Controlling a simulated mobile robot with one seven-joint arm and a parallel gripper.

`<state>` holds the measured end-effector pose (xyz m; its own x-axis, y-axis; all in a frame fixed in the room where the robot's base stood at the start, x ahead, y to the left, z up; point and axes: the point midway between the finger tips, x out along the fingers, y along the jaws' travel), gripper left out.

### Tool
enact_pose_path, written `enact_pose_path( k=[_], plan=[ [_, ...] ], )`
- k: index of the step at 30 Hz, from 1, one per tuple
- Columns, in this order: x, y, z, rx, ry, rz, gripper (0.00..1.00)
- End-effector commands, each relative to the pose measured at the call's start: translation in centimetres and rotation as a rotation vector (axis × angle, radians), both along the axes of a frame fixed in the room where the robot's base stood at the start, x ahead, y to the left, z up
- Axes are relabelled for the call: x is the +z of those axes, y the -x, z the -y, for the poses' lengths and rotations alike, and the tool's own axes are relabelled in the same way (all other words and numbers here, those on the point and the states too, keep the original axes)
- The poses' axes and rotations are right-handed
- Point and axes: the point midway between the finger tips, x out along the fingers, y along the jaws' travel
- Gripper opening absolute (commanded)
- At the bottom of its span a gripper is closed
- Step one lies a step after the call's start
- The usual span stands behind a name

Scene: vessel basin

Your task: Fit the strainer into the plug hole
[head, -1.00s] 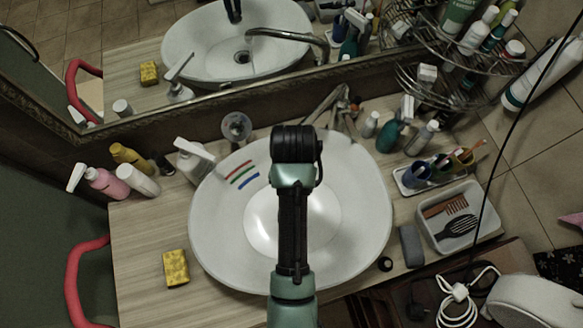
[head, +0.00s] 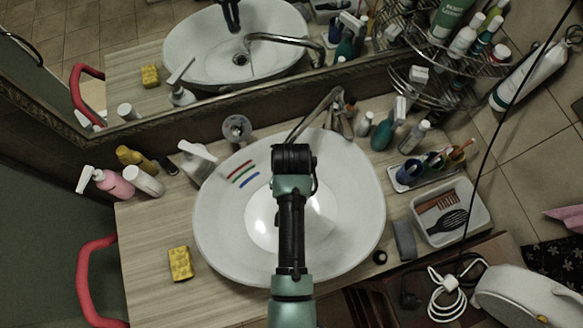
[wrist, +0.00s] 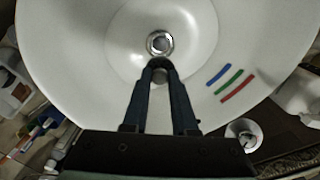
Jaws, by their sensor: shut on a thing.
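The plug hole (wrist: 160,43) is a bright metal ring at the bottom of the white basin (wrist: 200,60) in the wrist view. My gripper (wrist: 159,66) is shut on a small round grey piece, which I take to be the strainer (wrist: 160,76); the fingers hide part of it. In the picture the fingertips lie just below the ring; their height above it is hard to tell. In the head view my arm covers the plug hole and fingertips. The mirror there shows the plug hole's reflection (head: 240,58) with my gripper above it.
The tap (head: 316,115) stands behind the basin. A soap pump (head: 196,160) and a clear cup (head: 237,129) stand near its back left rim. A yellow sponge (head: 180,263) lies left. A toothbrush tray (head: 430,168) and a comb box (head: 450,213) stand right.

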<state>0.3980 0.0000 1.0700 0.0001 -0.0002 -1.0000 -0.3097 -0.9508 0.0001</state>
Motion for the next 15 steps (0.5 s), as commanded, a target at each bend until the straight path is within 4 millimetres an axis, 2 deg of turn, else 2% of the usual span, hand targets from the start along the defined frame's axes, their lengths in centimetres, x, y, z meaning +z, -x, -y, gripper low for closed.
enact_pose_path(
  k=[1,6,15],
  plan=[
    [-1.4,0.0,0.0,0.0,0.0,0.0,0.0],
    [-3.3,0.0,0.0,0.0,0.0,0.0,0.0],
    [-4.7,0.0,0.0,0.0,0.0,0.0,0.0]
  ],
)
